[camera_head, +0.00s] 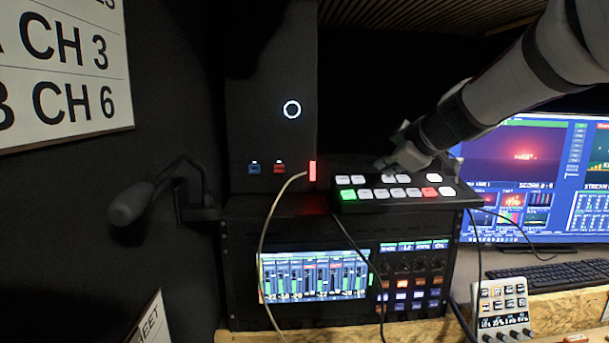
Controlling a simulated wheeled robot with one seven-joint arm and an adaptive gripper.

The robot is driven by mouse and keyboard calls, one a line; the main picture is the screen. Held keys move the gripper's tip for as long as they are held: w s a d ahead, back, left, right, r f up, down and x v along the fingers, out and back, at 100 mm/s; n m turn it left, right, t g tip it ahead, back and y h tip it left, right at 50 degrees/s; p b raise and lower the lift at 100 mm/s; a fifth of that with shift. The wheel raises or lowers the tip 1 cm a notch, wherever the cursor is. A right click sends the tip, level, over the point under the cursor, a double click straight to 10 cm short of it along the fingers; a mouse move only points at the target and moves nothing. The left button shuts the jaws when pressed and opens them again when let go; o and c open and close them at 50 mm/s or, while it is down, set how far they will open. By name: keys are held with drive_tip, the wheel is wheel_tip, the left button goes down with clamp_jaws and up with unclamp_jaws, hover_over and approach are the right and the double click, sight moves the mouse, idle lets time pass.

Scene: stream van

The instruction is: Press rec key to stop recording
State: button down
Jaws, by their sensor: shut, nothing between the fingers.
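My gripper (385,164) is shut and empty, just above the back row of keys on a black key panel (405,205). I cannot tell whether its tips touch a key. The panel has two rows of mostly white keys, with one green key (348,195) lit at the front left and one red key (430,192) lit at the front right. The gripper hides part of the back row. A red button (279,168) and a blue button (254,168) sit on the dark upright unit to the left. The labels are too small to read, so I cannot tell which is the rec key.
A lit red bar (312,171) glows on the upright unit's edge. An audio mixer screen (314,276) is in the rack below. Loose cables hang in front of the rack. A monitor (535,175) and keyboard (550,276) are at right.

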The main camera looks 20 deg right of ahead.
drive_tip(key=shift+s+r, duration=0.15)
drive_tip(key=shift+r, duration=0.4)
drive_tip(key=r+p, duration=0.1)
drive_tip(key=r, duration=0.1)
drive_tip(key=s+r+p, duration=0.1)
drive_tip(key=r+p, duration=0.1)
drive_tip(key=r, duration=0.1)
drive_tip(key=shift+s+a, duration=0.1)
drive_tip(key=shift+a, duration=0.05)
drive_tip(key=shift+f, duration=0.1)
idle(0.5)
drive_tip(key=s+a+f+m+g+y+p, duration=0.1)
drive_tip(key=s+a+f+m+g+y, duration=0.15)
drive_tip(key=s+a, duration=0.7)
drive_tip(key=s+a+f+m+g, duration=0.1)
drive_tip(key=s+f, duration=0.3)
drive_tip(key=s, duration=0.4)
drive_tip(key=s+a+f+m+g+h+p, duration=0.1)
drive_tip(key=s+a+f+m+g, duration=0.1)
drive_tip(key=s+f, duration=0.3)
drive_tip(key=s+a+f+m+g+h, duration=0.1)
drive_tip(key=s+a+f+m+g, duration=0.1)
drive_tip(key=s, duration=1)
wheel_tip(320, 180, down, 3)
drive_tip(key=shift+a+r+m+p, duration=0.1)
drive_tip(key=shift+a+m+p, duration=0.3)
drive_tip(key=shift+m, duration=0.45)
